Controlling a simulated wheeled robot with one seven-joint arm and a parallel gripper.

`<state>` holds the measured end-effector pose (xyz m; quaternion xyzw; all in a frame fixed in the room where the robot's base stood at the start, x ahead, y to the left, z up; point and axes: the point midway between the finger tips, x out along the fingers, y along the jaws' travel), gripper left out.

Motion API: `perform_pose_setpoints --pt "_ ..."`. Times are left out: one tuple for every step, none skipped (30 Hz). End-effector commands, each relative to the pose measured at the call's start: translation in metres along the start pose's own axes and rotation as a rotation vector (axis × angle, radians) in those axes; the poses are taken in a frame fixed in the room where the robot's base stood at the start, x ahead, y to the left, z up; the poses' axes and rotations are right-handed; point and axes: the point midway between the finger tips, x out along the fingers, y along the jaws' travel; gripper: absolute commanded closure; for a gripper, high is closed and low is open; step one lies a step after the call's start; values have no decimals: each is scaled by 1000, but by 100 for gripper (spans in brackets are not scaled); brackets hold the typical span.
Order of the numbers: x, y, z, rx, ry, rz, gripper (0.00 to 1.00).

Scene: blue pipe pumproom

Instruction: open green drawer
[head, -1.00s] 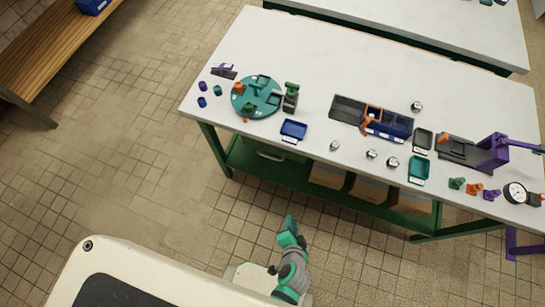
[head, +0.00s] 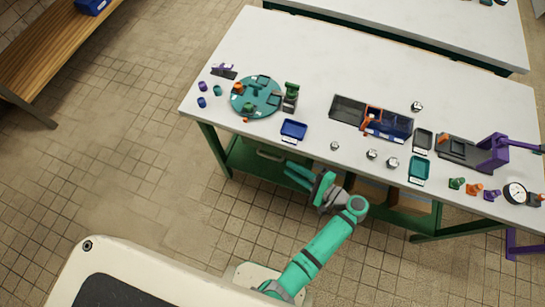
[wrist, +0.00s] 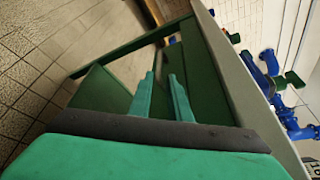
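The green drawer (head: 244,157) is under the left part of the workbench. My gripper (head: 288,168) is at the front of the bench, just right of and below the handle in the head view. In the wrist view its two teal fingers (wrist: 161,75) are apart with nothing between them. Green panels of the bench lie ahead of them; I cannot tell there which one is the drawer. The handle is not clear in the wrist view.
The white tabletop (head: 330,60) holds a teal turntable (head: 256,96), a blue tray (head: 294,130) near the front edge, and several small parts. A green bench leg (head: 214,150) stands at the left. The tiled floor left of the bench is clear.

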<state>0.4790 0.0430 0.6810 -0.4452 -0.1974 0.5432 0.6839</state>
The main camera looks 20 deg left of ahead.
Motion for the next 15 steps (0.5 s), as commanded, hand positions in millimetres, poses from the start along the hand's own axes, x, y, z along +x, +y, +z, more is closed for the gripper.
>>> perform_pose_setpoints --pt "6 1 1 1 -2 2 83" --pt "10 1 1 1 -3 2 83" --pt "17 1 1 1 -2 3 83" --pt "22 1 1 1 -2 3 83" --pt "27 1 1 0 -2 3 83" --pt "35 1 1 0 -3 4 83" --pt "40 2 1 0 -2 4 83" --pt "46 2 1 0 -1 3 83" --pt "53 2 1 0 -1 4 83" --pt "58 1 1 -1 -1 4 83" --pt "63 2 1 -1 -2 4 83" --pt "69 2 1 0 0 3 83" --pt "74 2 1 0 -1 4 83" --pt "78 2 1 0 0 4 83" --pt "83 2 0 0 0 3 83"
